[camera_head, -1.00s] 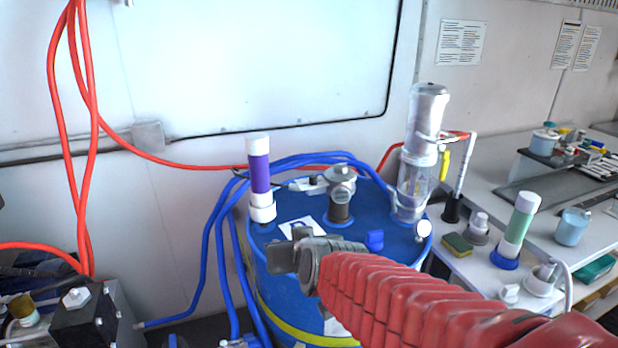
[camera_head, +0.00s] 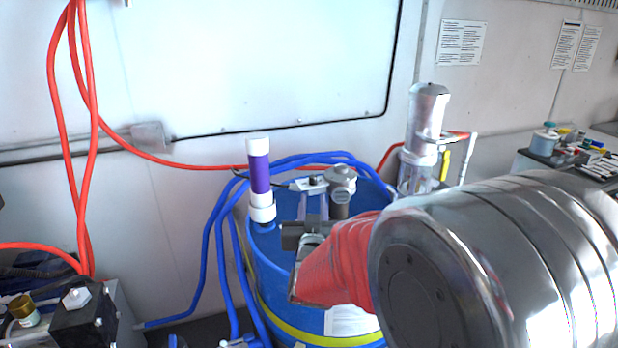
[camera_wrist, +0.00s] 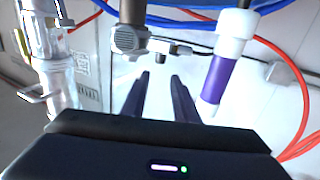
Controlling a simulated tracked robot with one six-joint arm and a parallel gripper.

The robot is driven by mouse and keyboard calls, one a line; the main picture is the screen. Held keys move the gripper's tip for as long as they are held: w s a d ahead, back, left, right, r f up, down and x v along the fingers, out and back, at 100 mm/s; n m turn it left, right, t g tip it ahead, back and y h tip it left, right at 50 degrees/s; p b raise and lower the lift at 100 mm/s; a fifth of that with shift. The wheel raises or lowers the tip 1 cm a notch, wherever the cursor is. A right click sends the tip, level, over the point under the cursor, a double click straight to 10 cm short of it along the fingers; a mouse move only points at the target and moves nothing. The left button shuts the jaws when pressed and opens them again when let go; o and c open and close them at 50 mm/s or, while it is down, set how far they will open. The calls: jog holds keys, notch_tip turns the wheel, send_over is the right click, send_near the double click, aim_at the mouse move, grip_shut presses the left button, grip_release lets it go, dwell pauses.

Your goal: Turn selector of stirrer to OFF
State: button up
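My gripper (camera_head: 313,204) is over the blue drum, its two fingers pointing at the fittings on the drum's far side. In the wrist view the fingers (camera_wrist: 160,82) are apart with nothing between them. Beyond their tips is a grey metal unit with a dark round stem (camera_wrist: 130,40) and a small side box (camera_wrist: 160,46); it also shows in the head view (camera_head: 341,180). This may be the stirrer, but no label is readable. The selector's setting cannot be made out. The wrist view appears upside down.
A purple-and-white tube (camera_head: 260,180) stands left of the unit, and a silver-and-clear cylinder (camera_head: 428,115) right of it. Blue hoses (camera_head: 215,225) run down the drum's left side. My arm hides much of the drum (camera_head: 262,262) and the right bench.

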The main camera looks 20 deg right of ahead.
aim_at(313, 179)
jog(key=x, duration=1.3)
jog(key=shift+w, duration=0.45)
jog(key=shift+c, duration=0.6)
grip_shut()
jog(key=shift+a, duration=0.1)
